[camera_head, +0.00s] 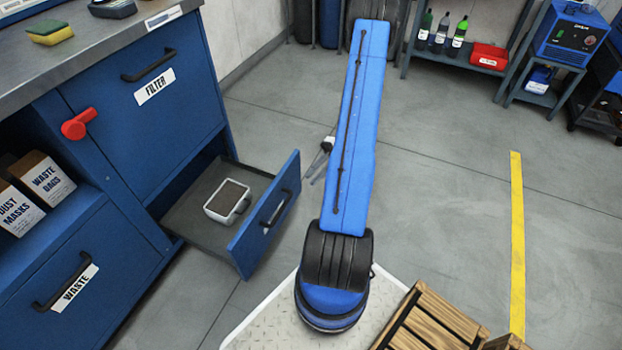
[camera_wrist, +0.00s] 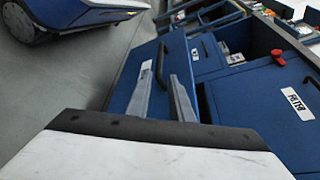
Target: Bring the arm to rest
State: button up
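My blue arm (camera_head: 352,130) stretches up from my base over the floor in the head view. My gripper (camera_head: 317,172) shows just left of the arm, partly hidden behind it, between the arm and the open drawer. In the wrist view its two grey fingers (camera_wrist: 168,82) stand apart with nothing between them. The fingers point towards the blue cabinet and drawer front, apparently without holding anything.
The open blue drawer (camera_head: 264,222) holds a white-rimmed box (camera_head: 227,201) with a dark top. A red knob (camera_head: 78,124) sticks out from the cabinet (camera_head: 150,100). A wooden crate (camera_head: 432,318) stands at lower right. Floor right of the arm is clear.

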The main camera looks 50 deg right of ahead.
dwell(0.5)
jog(key=w+a+r+n+g+h, duration=0.2)
jog(key=a+r+h, duration=0.3)
jog(key=a+r, duration=0.5)
jog(key=w+a+r+n+g+h, duration=0.15)
jog(key=a+r+h, duration=0.35)
jog(key=r, duration=1)
jog(key=s+a+r+n+t+h, duration=0.3)
jog(key=s+a+r+t+h, duration=0.2)
jog(key=s+a+r, duration=0.8)
jog(key=r+t, duration=0.1)
jog(key=t, duration=0.2)
jog(key=shift+s, duration=0.15)
